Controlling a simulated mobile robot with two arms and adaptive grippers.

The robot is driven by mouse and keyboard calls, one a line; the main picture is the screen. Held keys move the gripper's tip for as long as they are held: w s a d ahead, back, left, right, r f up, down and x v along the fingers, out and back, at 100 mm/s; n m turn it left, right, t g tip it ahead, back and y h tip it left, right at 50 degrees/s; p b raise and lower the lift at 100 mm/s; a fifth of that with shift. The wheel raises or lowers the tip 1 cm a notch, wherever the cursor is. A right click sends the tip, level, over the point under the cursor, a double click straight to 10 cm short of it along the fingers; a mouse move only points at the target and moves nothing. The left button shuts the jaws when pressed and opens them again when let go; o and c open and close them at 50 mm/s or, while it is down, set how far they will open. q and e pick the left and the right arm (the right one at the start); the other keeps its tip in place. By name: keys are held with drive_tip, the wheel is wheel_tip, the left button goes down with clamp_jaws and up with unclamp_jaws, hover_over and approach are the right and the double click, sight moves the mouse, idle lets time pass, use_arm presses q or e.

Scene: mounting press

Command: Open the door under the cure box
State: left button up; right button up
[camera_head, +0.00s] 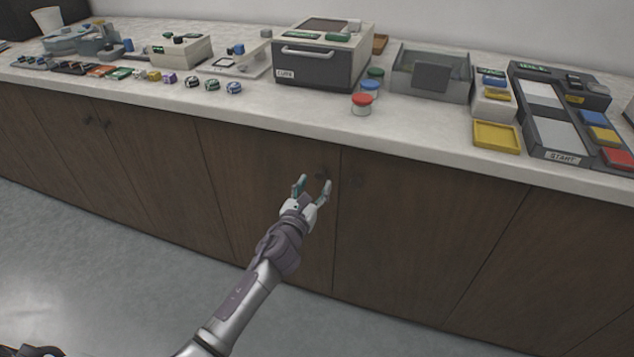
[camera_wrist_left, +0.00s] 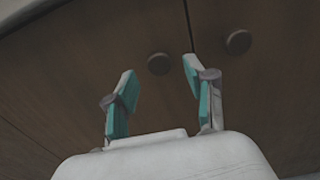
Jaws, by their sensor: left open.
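The cure box (camera_head: 318,66), grey and cream with a bar handle and a label, stands on the counter. Under it is a brown wooden door (camera_head: 255,170), shut flush with its neighbour. Its round dark knob (camera_head: 320,174) is near the upper right corner, and shows in the left wrist view (camera_wrist_left: 158,64). My left gripper (camera_head: 314,182) is open and empty in front of this knob. In the left wrist view the knob appears between the teal-padded fingertips (camera_wrist_left: 159,70), seemingly beyond them; contact is not visible. My right gripper is not in view.
The neighbouring door (camera_head: 420,220) has its own knob (camera_wrist_left: 238,42) just right of the seam. The grey floor (camera_head: 130,270) in front is clear.

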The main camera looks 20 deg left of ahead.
use_arm(q)
drive_tip(key=shift+w, duration=1.25)
clamp_jaws()
